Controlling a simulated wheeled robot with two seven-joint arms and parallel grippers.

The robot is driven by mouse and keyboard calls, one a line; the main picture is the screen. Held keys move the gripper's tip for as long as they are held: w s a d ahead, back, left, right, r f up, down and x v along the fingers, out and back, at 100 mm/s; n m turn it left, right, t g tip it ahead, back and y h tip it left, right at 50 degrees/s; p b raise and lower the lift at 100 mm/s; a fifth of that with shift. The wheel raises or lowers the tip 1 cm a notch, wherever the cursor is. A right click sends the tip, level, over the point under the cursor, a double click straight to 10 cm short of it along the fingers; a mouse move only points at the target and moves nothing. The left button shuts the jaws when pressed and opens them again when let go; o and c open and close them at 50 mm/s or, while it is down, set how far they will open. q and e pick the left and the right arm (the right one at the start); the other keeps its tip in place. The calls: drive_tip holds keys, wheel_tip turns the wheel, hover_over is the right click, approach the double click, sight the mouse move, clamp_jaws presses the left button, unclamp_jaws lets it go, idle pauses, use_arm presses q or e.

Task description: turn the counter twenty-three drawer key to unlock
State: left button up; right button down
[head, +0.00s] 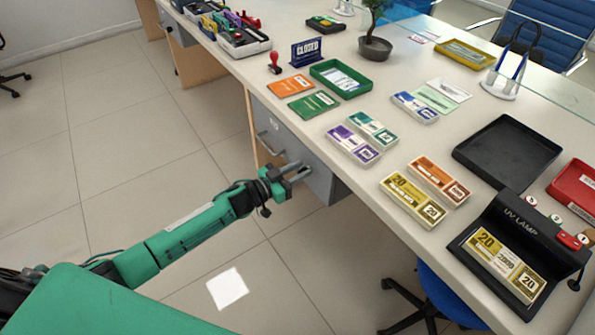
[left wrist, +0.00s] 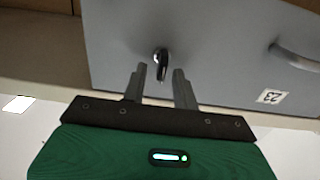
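The grey drawer (head: 285,148) under the counter carries a label reading 23 in the left wrist view (left wrist: 270,97). A small dark metal key (left wrist: 161,62) sticks out of the drawer front in the left wrist view. My left gripper (left wrist: 158,75) has its two fingers apart, one on each side of the key, with a gap showing around it. In the head view my left gripper (head: 300,171) is at the drawer's front face, and the key cannot be made out there. My right gripper is in neither view.
A drawer handle (left wrist: 297,58) is to the right of the key. The counter top (head: 310,130) above holds banknote bundles, a green tray (head: 341,79), a black tray (head: 507,151) and a UV lamp (head: 508,255). A blue chair (head: 440,292) stands below the counter.

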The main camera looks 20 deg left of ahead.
use_arm(q)
drive_tip(key=shift+c, duration=0.2)
clamp_jaws()
